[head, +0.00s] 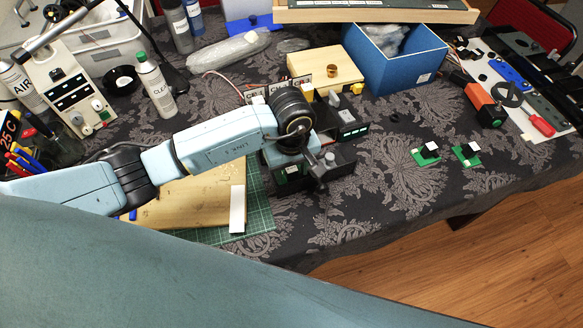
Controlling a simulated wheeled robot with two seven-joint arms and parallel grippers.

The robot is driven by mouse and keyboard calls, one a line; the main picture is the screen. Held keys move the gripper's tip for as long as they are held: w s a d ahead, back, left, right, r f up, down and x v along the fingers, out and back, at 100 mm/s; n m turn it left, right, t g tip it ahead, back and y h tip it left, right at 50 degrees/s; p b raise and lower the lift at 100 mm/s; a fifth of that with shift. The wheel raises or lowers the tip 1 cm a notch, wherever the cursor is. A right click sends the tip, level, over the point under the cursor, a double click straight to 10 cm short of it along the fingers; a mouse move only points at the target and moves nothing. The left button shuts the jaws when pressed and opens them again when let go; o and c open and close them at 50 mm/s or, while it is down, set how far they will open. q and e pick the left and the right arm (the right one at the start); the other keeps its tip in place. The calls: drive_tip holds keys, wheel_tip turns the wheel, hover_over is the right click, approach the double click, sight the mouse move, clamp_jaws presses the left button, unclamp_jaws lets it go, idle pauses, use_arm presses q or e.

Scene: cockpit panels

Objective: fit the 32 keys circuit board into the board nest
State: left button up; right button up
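Two small green circuit boards, each with a white and black part on top, lie on the dark patterned cloth right of centre: one nearer (427,155) and one further right (467,155). I cannot read which is the 32 keys board. My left arm reaches in from the left, and its gripper (318,178) points down over a low black fixture (342,160), left of both boards. The fixture may be the board nest, but the arm covers much of it. The fingertips are small and dark, so their opening is unclear. My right gripper is not in view.
A black unit with lit green keys (352,131) stands behind the gripper. A blue box (395,60) and a wooden block (326,66) are further back. A green cutting mat (259,205) lies below the arm. Cloth in front of the boards is clear.

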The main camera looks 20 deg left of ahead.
sight(292, 169)
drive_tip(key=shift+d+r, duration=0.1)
use_arm(q)
drive_tip(key=shift+r, duration=0.25)
wheel_tip(292, 169, up, 12)
drive_tip(key=p, duration=0.1)
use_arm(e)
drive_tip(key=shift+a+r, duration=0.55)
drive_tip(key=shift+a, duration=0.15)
use_arm(q)
drive_tip(key=shift+f, duration=0.1)
